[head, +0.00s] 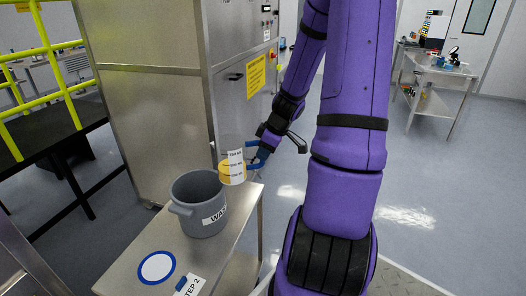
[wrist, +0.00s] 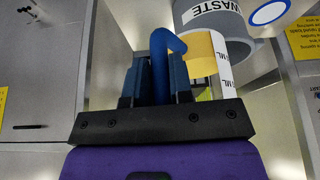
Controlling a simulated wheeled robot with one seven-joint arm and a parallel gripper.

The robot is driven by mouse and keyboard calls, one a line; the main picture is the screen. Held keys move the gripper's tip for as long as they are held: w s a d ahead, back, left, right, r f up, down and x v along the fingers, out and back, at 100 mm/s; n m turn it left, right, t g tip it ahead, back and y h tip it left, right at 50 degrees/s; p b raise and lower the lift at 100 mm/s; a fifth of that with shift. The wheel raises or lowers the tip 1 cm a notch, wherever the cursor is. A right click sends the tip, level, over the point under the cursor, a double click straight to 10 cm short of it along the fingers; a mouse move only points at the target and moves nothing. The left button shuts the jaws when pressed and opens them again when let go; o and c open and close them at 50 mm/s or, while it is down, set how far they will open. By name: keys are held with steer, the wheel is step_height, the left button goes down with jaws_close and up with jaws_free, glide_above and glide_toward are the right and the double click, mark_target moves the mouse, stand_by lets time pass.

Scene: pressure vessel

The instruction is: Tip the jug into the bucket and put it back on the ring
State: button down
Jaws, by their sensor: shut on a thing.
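The clear jug (head: 232,165) has a blue handle, a white scale label and yellow liquid in its lower part. My gripper (head: 263,150) is shut on the jug's blue handle and holds it upright, raised above the table, just right of and behind the bucket in the head view. The grey bucket (head: 203,222), marked WASTE, stands on the steel table. The blue ring (head: 157,267) lies empty on the table's near part. In the wrist view the blue handle (wrist: 160,65) is between the fingers, with the yellow liquid (wrist: 198,45) and the bucket (wrist: 228,35) beyond.
The narrow steel table (head: 125,285) carries a STEP 2 card (head: 190,286) near the ring. A tall steel cabinet (head: 150,95) stands behind it. Yellow railing (head: 45,85) is at the left. Open floor lies to the right.

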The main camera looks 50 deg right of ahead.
mark_target(254, 142)
steer(key=shift+r, duration=0.1)
steer(key=shift+w+a+r+g+h, duration=0.15)
steer(key=shift+r+g+h, duration=0.1)
steer(key=shift+r, duration=0.25)
steer(key=shift+w+a+r+g+h, duration=0.1)
steer(key=shift+a+r+g+h, duration=0.15)
steer(key=shift+r, duration=0.2)
steer(key=shift+w+a+r+g+h, duration=0.1)
steer(key=shift+r+h, duration=0.2)
steer(key=shift+r, duration=0.2)
steer(key=shift+w+a+r+g+h, duration=0.3)
steer(key=shift+a+r+h, duration=0.1)
steer(key=shift+r, duration=0.35)
steer(key=shift+w+a+r+g+h, duration=0.15)
steer(key=shift+a+r+g+h, duration=0.2)
steer(key=shift+r, duration=0.35)
steer(key=shift+a+r, duration=0.1)
steer(key=shift+w+a+r+n+g+h, duration=0.3)
steer(key=shift+w+a+r+g+h, duration=0.15)
steer(key=shift+h, duration=0.3)
steer(key=shift+w+a+r+g+h, duration=0.35)
steer(key=shift+a+h, duration=0.1)
steer(key=shift+a, duration=0.1)
steer(key=shift+w+a+r+g+h, duration=0.25)
steer(key=shift+w+a+h, duration=0.15)
steer(key=shift+a+h, duration=0.1)
steer(key=shift+w+a+r+g+h, duration=0.25)
steer(key=shift+w+a+g+h, duration=0.1)
steer(key=shift+a+h, duration=0.15)
